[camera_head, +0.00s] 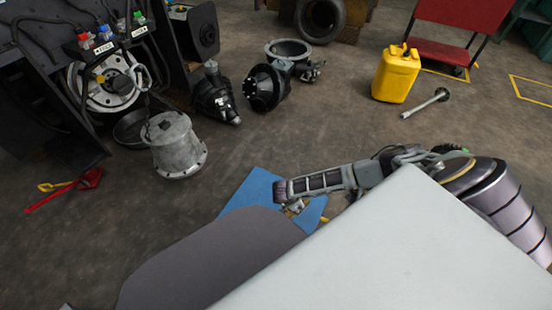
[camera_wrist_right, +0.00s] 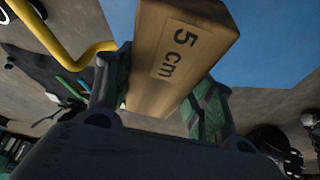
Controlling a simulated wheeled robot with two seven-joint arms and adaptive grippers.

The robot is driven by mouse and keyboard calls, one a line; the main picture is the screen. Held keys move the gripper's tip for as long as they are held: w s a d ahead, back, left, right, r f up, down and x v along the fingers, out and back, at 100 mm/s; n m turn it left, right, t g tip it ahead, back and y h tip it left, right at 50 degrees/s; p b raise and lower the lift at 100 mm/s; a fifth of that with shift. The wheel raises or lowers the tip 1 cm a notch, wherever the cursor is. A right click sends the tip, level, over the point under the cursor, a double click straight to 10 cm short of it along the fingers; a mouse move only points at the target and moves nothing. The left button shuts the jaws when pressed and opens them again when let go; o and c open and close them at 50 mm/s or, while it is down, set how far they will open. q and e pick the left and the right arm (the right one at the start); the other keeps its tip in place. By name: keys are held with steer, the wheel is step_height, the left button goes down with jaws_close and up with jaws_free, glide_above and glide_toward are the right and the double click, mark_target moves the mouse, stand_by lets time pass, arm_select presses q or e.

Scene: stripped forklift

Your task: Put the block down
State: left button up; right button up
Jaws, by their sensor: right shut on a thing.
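In the wrist view, a tan block (camera_wrist_right: 180,55) with a "5 cm" label sits between the fingers of my right gripper (camera_wrist_right: 160,84), which is shut on it. In the head view, the right gripper (camera_head: 294,207) is over the blue mat (camera_head: 250,190) on the floor, and the block is mostly hidden there. The mat also shows behind the block in the wrist view (camera_wrist_right: 275,40). I cannot tell whether the block touches the mat. My left gripper is not in view.
A grey metal housing (camera_head: 175,146) and dark machine parts (camera_head: 214,98) lie on the floor at the left, near the stripped forklift (camera_head: 50,90). A yellow canister (camera_head: 396,74) and a metal shaft (camera_head: 426,103) are at the back right.

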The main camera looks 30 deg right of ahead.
steer(key=shift+w+a+f+n+t, duration=0.1)
steer(key=shift+w+a+n+t, duration=0.2)
steer(key=shift+n, duration=0.4)
steer(key=shift+w+a+f+n+t, duration=0.1)
steer(key=shift+w+a+n+t, duration=0.2)
steer(key=shift+n, duration=0.4)
steer(key=shift+w+a+n, duration=0.15)
steer(key=shift+n, duration=0.45)
steer(key=shift+f+b, duration=0.3)
steer(key=shift+f, duration=0.25)
step_height(320, 180, down, 4)
steer(key=shift+r+b, duration=0.15)
steer(key=shift+b, duration=0.8)
steer(key=shift+f+b, duration=0.3)
steer(key=shift+f, duration=0.45)
